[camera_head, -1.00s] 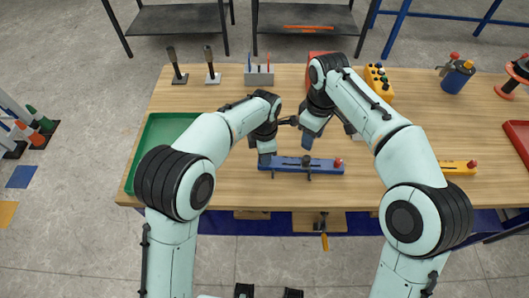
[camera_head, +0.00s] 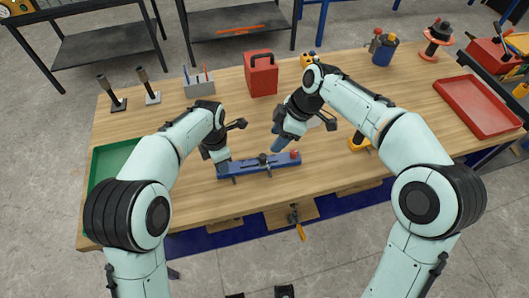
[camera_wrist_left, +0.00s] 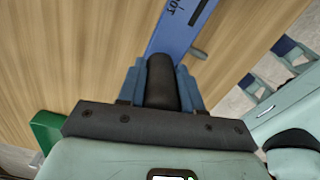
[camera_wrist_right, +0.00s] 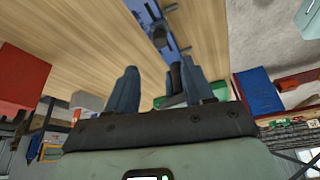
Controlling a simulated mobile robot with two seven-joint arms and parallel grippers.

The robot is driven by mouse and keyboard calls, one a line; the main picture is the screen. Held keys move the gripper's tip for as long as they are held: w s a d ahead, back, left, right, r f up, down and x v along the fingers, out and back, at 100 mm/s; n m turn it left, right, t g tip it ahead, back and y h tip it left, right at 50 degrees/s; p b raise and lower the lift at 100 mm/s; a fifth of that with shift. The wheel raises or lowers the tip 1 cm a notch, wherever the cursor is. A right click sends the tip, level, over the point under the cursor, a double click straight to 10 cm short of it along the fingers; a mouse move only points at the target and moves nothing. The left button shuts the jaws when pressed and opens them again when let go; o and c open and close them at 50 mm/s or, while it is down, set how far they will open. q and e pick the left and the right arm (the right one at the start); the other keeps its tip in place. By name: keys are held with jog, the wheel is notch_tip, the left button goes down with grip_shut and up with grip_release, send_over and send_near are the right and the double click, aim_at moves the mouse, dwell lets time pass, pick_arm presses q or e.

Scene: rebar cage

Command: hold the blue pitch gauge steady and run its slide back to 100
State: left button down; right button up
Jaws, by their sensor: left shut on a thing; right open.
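The blue pitch gauge (camera_head: 242,168) lies near the table's front edge. Its dark slide (camera_head: 262,160) sits around mid-bar, and a red knob (camera_head: 294,154) tops its right end. My left gripper (camera_head: 221,163) is at the gauge's left end. In the left wrist view, its fingers (camera_wrist_left: 162,82) are shut on a dark upright grip, with the lettered blue bar (camera_wrist_left: 178,32) beyond. My right gripper (camera_head: 278,145) is open and empty, above and behind the bar near the slide. The right wrist view shows the slide (camera_wrist_right: 158,38) ahead of its open fingers (camera_wrist_right: 158,82).
A green tray (camera_head: 97,165) is at left and a red tray (camera_head: 478,105) at right. A red box (camera_head: 261,74) and a grey holder (camera_head: 199,84) stand behind. A yellow piece (camera_head: 358,144) is partly hidden by my right arm.

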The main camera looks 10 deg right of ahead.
aim_at(263, 156)
jog(key=x, duration=0.9)
jog(key=shift+f, duration=0.3)
jog(key=shift+c, duration=0.3)
